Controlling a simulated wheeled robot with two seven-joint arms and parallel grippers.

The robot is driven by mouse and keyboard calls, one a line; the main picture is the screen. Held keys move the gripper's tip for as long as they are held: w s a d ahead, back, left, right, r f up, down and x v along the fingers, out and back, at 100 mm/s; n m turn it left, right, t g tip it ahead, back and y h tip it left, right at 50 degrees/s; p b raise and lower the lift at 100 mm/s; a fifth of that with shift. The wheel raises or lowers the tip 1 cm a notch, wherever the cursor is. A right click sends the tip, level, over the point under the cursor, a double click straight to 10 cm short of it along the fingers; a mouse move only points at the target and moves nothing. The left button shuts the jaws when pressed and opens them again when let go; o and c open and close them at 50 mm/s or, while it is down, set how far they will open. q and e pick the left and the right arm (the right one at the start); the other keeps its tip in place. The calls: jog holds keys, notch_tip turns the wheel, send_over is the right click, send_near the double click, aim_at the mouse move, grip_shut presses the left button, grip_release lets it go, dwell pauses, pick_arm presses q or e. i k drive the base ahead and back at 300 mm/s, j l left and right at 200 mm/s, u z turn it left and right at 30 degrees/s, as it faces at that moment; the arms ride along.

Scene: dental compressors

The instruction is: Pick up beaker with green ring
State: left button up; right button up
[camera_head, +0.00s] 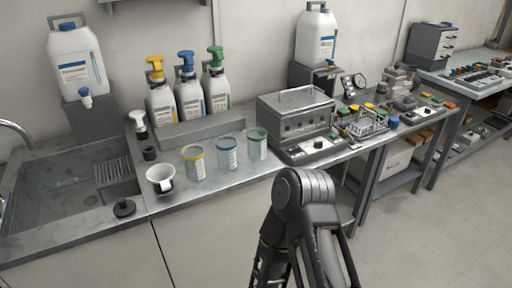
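The beaker with the green ring (257,145) stands upright on the metal counter, the rightmost of three clear beakers in a row. The beaker with the blue ring (227,154) stands just left of it. The beaker with the yellow ring (194,163) is at the left end of the row. One of my arms, bent, rises from the bottom of the head view, in front of the counter and right of the beakers. Neither of my grippers shows in the view.
A grey boxy device (296,116) stands close to the right of the green-ringed beaker. A white cup (160,179) and a sink (60,190) lie left. Counter in front of the beakers is clear.

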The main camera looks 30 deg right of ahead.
aim_at(257, 145)
jog(key=i+j, duration=0.15)
jog(key=i, duration=0.3)
jog(key=i+j, duration=0.15)
jog(key=i, duration=0.3)
jog(key=z, duration=2.75)
